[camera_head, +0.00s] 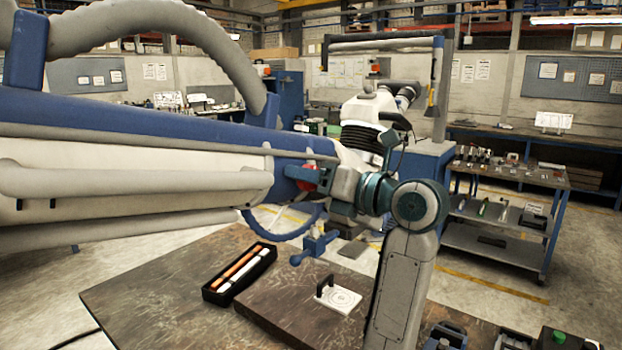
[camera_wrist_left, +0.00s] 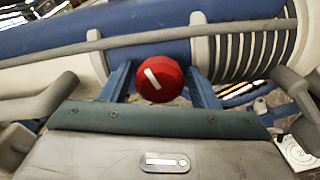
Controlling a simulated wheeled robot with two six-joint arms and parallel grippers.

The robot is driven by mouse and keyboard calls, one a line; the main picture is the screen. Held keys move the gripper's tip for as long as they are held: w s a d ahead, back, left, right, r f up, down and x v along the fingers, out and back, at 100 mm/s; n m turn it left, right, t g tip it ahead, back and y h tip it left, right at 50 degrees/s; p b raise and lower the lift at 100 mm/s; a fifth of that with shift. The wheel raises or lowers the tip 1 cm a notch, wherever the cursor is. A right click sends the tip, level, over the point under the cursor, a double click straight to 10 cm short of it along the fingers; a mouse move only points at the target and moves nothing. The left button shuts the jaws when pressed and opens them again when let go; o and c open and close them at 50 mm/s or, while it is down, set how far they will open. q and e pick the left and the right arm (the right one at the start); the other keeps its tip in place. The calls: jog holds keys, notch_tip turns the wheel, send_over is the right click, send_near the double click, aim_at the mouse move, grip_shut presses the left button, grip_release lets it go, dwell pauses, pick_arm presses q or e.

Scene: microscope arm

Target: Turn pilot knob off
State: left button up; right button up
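The red pilot knob (camera_wrist_left: 160,79) is on the blue microscope arm (camera_wrist_left: 150,50), with a white pointer mark tilted from upper left to lower right. In the left wrist view my left gripper (camera_wrist_left: 161,72) has its two blue fingers apart, one on each side of the knob, with gaps to it. In the head view the red knob (camera_head: 307,174) shows partly, beside my left gripper (camera_head: 318,178), whose wrist hides much of that area. The blue-and-white microscope arm (camera_head: 130,130) fills the left. My right gripper is not in view.
A ribbed grey hose (camera_head: 150,18) loops over the arm. Below, a worn table (camera_head: 150,300) holds a black tray (camera_head: 240,275) with orange and white rods, and a raised board (camera_head: 290,310) with a white plate (camera_head: 340,300). A microscope head (camera_head: 370,115) stands behind my wrist.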

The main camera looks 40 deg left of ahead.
pick_arm(q)
jog(key=shift+o, duration=0.7)
jog(key=w+d+b, duration=0.1)
jog(key=d+b, duration=0.6)
jog(key=d, duration=0.4)
jog(key=shift+w+a, duration=0.1)
jog(key=shift+w, duration=0.05)
